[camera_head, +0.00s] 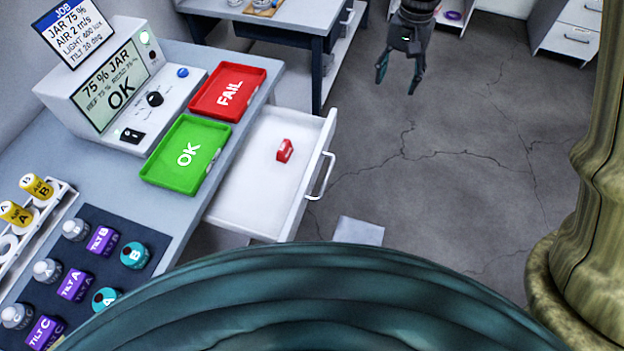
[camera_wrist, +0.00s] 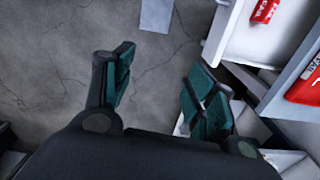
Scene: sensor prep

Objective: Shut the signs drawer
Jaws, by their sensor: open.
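A white drawer (camera_head: 248,190) stands pulled out from under the grey workbench in the head view. A small red block with white marking (camera_head: 285,150) lies in it. The drawer has a bar handle (camera_head: 322,176) on its front. My gripper (camera_head: 398,82) hangs over the floor, beyond the drawer and to its right, apart from it. Its two fingers are spread with nothing between them. In the wrist view the gripper (camera_wrist: 158,88) is open and empty, and the drawer (camera_wrist: 268,42) with the red block (camera_wrist: 264,10) shows at the upper right.
The bench holds a red FAIL tray (camera_head: 250,84), a green OK tray (camera_head: 165,171), a display console (camera_head: 165,98) and several labelled sensors on a dark mat (camera_head: 128,222). Another table (camera_head: 290,22) stands behind the drawer. A pale square (camera_head: 359,231) lies low near the drawer. Cracked floor right of the drawer is clear.

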